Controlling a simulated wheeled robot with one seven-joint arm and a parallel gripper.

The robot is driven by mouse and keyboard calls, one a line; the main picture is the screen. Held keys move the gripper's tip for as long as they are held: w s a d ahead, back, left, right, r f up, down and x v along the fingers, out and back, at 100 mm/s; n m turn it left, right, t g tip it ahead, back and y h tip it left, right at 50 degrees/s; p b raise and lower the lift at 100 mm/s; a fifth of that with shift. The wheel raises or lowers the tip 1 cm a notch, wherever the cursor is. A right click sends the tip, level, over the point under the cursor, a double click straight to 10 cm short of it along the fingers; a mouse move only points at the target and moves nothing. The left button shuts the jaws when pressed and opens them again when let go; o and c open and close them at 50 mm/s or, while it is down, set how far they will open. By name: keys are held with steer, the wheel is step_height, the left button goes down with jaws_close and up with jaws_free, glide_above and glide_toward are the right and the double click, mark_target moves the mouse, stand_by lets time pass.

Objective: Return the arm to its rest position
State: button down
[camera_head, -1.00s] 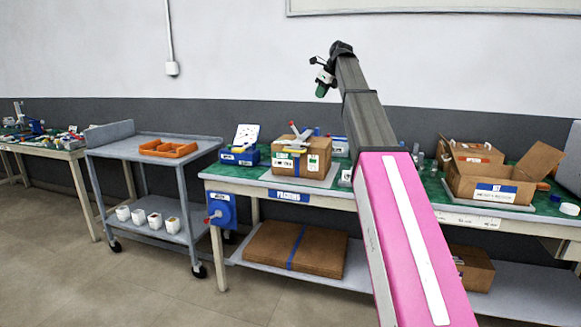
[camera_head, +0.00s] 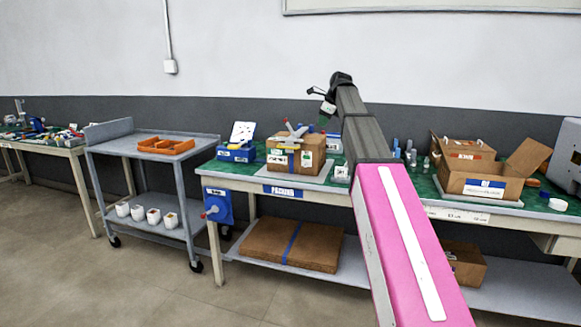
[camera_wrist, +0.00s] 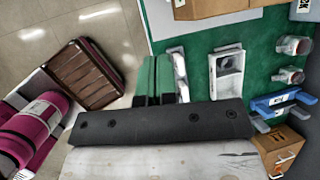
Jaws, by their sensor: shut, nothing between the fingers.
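My arm, with a pink lower section and a dark grey upper section, reaches up and away over the packing bench (camera_head: 235,183) in the head view. My gripper (camera_head: 323,120) is at its far end, above the right side of a cardboard box on the bench, and looks small there. In the wrist view my gripper (camera_wrist: 155,78) shows two green fingers side by side, closed together with nothing between them. Green bench top and bare floor lie beyond them. The fingertips' exact height over the bench is hard to tell.
A cardboard box (camera_head: 310,153) and a blue bin (camera_head: 236,154) stand on the bench. An open carton (camera_head: 490,182) is at the right. A grey cart (camera_head: 180,205) holds an orange tray (camera_head: 165,146) and several white cups.

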steer(key=s+d+f+n+g+h, duration=0.1)
steer(key=s+f+n, duration=0.25)
steer(key=f, duration=0.65)
steer(key=s+d+f+n, duration=0.1)
steer(key=s+f+n, duration=0.3)
steer(key=f, duration=0.6)
steer(key=s+d+f+n+g+h, duration=0.15)
steer(key=s+f, duration=0.35)
steer(key=f, duration=0.5)
steer(key=s+d+f+n+g+h, duration=0.1)
steer(key=s+d+f+n, duration=0.1)
steer(key=s+f+n, duration=1)
steer(key=s+f, duration=0.9)
steer(key=s, duration=0.2)
steer(key=shift+s+f+n, duration=0.15)
steer(key=shift+s+n, duration=0.05)
steer(key=shift+n, duration=0.1)
steer(key=shift+d, duration=0.1)
